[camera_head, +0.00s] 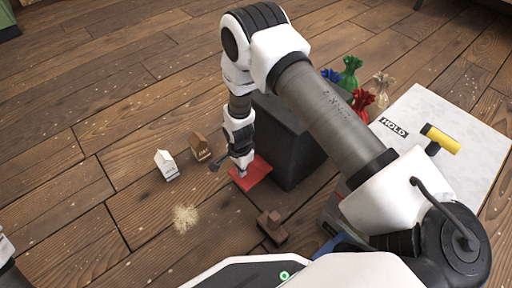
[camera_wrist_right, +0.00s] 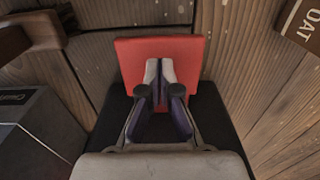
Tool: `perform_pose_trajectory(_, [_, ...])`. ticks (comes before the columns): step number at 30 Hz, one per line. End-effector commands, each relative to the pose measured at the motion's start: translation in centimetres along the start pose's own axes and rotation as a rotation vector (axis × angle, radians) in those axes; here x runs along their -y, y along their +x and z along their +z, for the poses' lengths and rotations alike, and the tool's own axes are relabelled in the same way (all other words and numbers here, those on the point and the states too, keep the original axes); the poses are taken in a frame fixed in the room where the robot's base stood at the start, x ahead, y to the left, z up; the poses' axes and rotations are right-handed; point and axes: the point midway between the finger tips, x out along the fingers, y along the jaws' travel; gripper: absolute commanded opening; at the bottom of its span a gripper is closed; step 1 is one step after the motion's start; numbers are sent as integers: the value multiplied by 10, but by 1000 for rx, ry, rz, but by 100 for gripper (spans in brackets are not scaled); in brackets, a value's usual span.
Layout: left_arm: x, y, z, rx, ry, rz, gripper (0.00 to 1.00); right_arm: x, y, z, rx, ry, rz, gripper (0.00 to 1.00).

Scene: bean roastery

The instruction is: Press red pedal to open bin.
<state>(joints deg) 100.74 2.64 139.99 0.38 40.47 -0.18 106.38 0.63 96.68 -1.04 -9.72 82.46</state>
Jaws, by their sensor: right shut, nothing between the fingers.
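The red pedal (camera_head: 257,173) sticks out low at the front of the dark grey bin (camera_head: 296,150). In the wrist view the pedal (camera_wrist_right: 190,52) is a flat red plate, with the black bin (camera_wrist_right: 112,118) below it in the picture. My right gripper (camera_head: 241,172) is shut and empty, pointing down at the pedal. In the wrist view its fingertips (camera_wrist_right: 160,66) lie over the middle of the plate; I cannot tell whether they touch it. My right arm hides part of the bin's top, so the lid's state is unclear. My left gripper is out of view.
A white carton (camera_head: 166,165) and a brown carton (camera_head: 201,147) stand left of the pedal. A brown wooden block (camera_head: 272,226) and spilled grains (camera_head: 185,217) lie nearer. Coloured sacks (camera_head: 349,74) and a white board marked HOLD (camera_head: 440,108) are right of the bin.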

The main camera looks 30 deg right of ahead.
Motion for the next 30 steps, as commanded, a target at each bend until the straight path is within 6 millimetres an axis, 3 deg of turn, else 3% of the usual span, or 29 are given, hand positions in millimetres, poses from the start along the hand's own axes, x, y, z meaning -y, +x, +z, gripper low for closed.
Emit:
perform_pose_trajectory(12, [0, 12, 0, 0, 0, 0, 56, 0, 23, 0, 0, 0, 0, 0])
perform_pose_trajectory(30, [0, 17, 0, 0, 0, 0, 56, -1, 34, 0, 0, 0, 1, 0])
